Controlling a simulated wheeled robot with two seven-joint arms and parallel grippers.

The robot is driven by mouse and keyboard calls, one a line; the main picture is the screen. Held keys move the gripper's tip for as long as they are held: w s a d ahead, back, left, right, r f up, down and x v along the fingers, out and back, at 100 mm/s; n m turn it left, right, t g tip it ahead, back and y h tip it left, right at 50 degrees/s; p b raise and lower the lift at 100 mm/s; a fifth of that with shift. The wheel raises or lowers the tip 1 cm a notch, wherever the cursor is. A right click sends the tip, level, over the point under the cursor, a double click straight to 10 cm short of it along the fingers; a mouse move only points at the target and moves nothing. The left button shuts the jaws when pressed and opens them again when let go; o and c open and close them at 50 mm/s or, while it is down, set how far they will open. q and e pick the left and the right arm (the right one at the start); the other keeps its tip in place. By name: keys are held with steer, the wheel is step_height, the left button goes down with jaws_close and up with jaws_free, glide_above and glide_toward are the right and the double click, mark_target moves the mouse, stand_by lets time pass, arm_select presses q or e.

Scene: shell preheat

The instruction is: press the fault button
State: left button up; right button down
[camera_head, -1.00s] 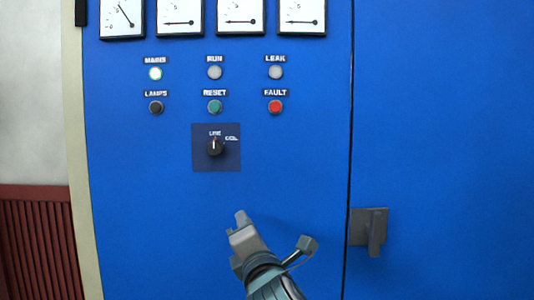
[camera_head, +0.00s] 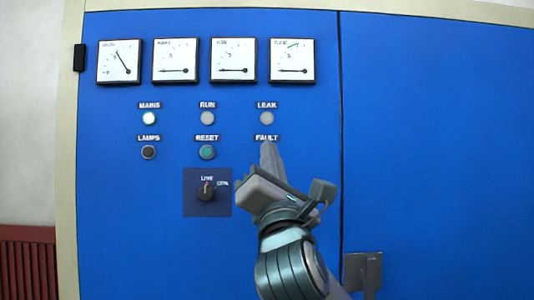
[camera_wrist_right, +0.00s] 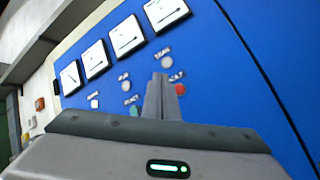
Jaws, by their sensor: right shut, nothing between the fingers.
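The fault button is hidden behind my right gripper in the head view; only its FAULT label (camera_head: 266,138) shows there. In the right wrist view the red fault button (camera_wrist_right: 180,89) shows just right of my fingertips. My right gripper (camera_head: 267,150) is shut and empty, its fingers pointing up at the panel just below the label. It also shows in the right wrist view (camera_wrist_right: 160,80). I cannot tell whether the fingertips touch the button. My left gripper is not in view.
The blue cabinet (camera_head: 120,230) carries several gauges, a lit MAINS lamp (camera_head: 149,118), RUN (camera_head: 208,118) and LEAK (camera_head: 267,118) lamps, a LAMPS button (camera_head: 148,152), a green RESET button (camera_head: 207,152) and a rotary switch (camera_head: 206,192). A door handle (camera_head: 362,272) sits lower right.

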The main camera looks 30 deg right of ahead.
steer(key=shift+w, duration=0.1)
steer(key=w+d+b, duration=0.1)
steer(key=w+d, duration=0.3)
steer(key=w, duration=0.3)
steer(key=shift+w+d, duration=0.2)
steer(key=shift+d, duration=0.1)
stand_by(0.4)
stand_by(1.7)
steer(key=shift+w+d, duration=0.45)
steer(key=shift+w, duration=0.25)
stand_by(1.2)
steer(key=shift+s+a, duration=0.45)
steer(key=shift+s, duration=0.25)
stand_by(0.5)
steer(key=shift+s+a+p, duration=0.2)
steer(key=shift+s+a, duration=0.25)
steer(key=shift+s, duration=0.25)
steer(key=shift+s+a+p, duration=0.2)
steer(key=shift+s+a, duration=0.25)
steer(key=shift+s, duration=0.3)
steer(key=shift+s+a+p, duration=0.2)
steer(key=shift+s+a, duration=0.25)
steer(key=shift+s, duration=0.25)
